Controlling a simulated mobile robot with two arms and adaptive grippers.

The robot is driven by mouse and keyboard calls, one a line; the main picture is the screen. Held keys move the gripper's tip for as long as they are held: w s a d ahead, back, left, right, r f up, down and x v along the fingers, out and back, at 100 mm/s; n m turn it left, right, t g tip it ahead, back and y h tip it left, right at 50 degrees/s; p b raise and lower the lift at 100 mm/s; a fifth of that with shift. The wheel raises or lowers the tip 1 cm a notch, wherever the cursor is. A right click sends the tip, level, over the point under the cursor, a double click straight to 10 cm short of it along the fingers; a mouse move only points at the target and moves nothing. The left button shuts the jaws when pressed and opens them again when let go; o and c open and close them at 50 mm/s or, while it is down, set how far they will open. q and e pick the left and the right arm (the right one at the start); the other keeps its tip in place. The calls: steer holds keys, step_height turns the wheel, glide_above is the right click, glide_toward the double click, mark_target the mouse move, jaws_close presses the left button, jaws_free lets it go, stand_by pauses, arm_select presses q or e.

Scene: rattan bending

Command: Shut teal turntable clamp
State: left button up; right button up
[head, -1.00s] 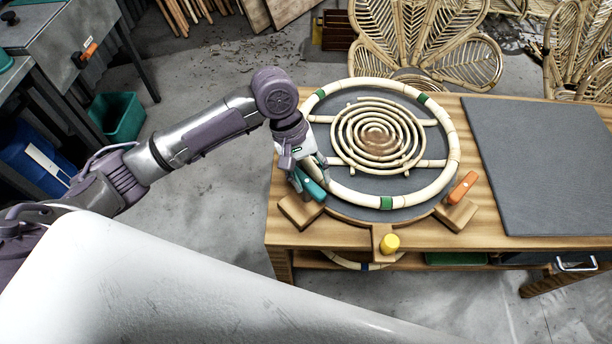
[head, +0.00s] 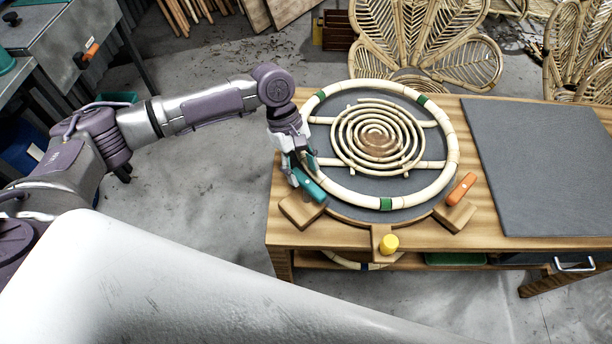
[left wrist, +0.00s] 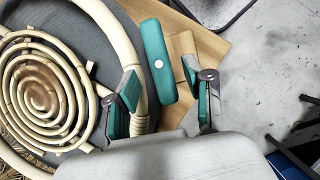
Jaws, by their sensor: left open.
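The teal turntable clamp (head: 313,190) is a bar-shaped handle on a wooden block at the turntable's front left, beside the pale rattan ring. In the left wrist view the clamp handle (left wrist: 158,60) shows a pale round pivot spot and lies between the two spread fingers. My left gripper (head: 302,172) is open over the clamp, with its far end by the ring; it also shows in the left wrist view (left wrist: 161,78). I cannot tell whether a finger touches the handle. The right gripper is out of view.
The rattan ring (head: 452,155) lies on the grey turntable around a coiled spiral (head: 376,140). An orange clamp (head: 462,188) sits front right and a yellow knob (head: 389,242) at the front. A dark grey mat (head: 545,165) covers the bench's right side.

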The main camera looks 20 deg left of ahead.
mark_target(307, 181)
arm_select(q)
steer(key=shift+x, duration=1.75)
jaws_close()
